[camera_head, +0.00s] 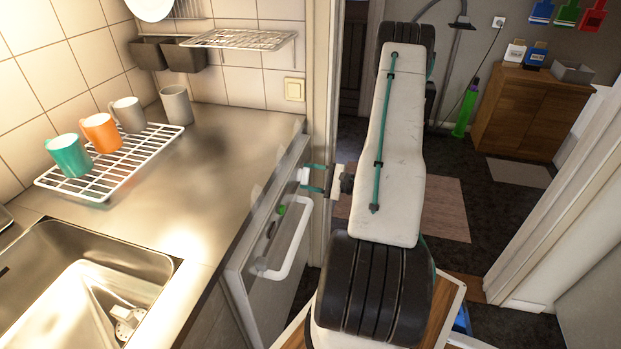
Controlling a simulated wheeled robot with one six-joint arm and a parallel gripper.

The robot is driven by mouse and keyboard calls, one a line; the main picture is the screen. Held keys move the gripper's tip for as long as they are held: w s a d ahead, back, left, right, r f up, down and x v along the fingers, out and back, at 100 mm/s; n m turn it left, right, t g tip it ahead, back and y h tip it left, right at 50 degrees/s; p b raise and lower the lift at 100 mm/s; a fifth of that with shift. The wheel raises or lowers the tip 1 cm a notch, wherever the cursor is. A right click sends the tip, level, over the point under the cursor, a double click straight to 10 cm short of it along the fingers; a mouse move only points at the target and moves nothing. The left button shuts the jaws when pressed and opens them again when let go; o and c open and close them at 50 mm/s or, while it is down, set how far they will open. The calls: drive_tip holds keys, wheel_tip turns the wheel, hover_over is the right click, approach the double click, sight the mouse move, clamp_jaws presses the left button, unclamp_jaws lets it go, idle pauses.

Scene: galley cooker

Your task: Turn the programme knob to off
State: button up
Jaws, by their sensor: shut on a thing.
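The appliance front (250,285) stands under the counter, at the middle of the head view, with a pale bar handle (297,245). Near its upper far end is the white programme knob (303,174). My gripper (306,177) comes from the right, with one teal finger on the far side of the knob and one on the near side. It is shut on the knob. The knob's pointer and any markings are too small to read. A small green part (281,210) and a dark round part (272,230) sit on the same front, nearer to me.
A steel counter (190,190) with a sink (90,240) lies left. A white rack (110,170) holds several mugs. A door frame (322,90) stands close behind the gripper. A wooden cabinet (525,110) is at the far right, with open floor before it.

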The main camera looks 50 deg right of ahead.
drive_tip(key=n, duration=0.3)
drive_tip(key=shift+a+n, duration=0.1)
drive_tip(key=shift+n, duration=2.2)
drive_tip(key=o, duration=1)
drive_tip(key=v, duration=0.7)
drive_tip(key=shift+s, duration=0.35)
